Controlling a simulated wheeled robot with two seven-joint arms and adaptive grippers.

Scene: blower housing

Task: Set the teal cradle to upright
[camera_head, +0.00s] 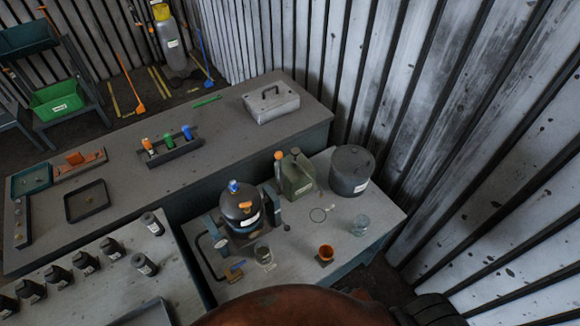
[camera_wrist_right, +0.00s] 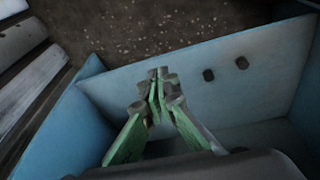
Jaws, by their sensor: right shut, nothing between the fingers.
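The teal cradle (camera_head: 273,204) stands on the grey bench, with its blue-grey side posts around a dark round vessel (camera_head: 236,215). The vessel has a blue cap (camera_head: 233,186) at its top and a white label on its side. Its cap points up in the picture; I cannot tell whether the cradle is exactly upright. In the right wrist view my right gripper (camera_wrist_right: 160,85) has its green fingers shut with nothing between them, in front of a pale blue panel (camera_wrist_right: 220,75) with two dark round spots. My left gripper is in neither view.
A glass beaker (camera_head: 263,256), an orange cup (camera_head: 326,254), another glass (camera_head: 360,225), a green can (camera_head: 297,175) and a grey drum (camera_head: 351,170) share the bench. Dark bottles (camera_head: 145,264) stand on the left bench. A corrugated wall (camera_head: 470,130) bounds the right side.

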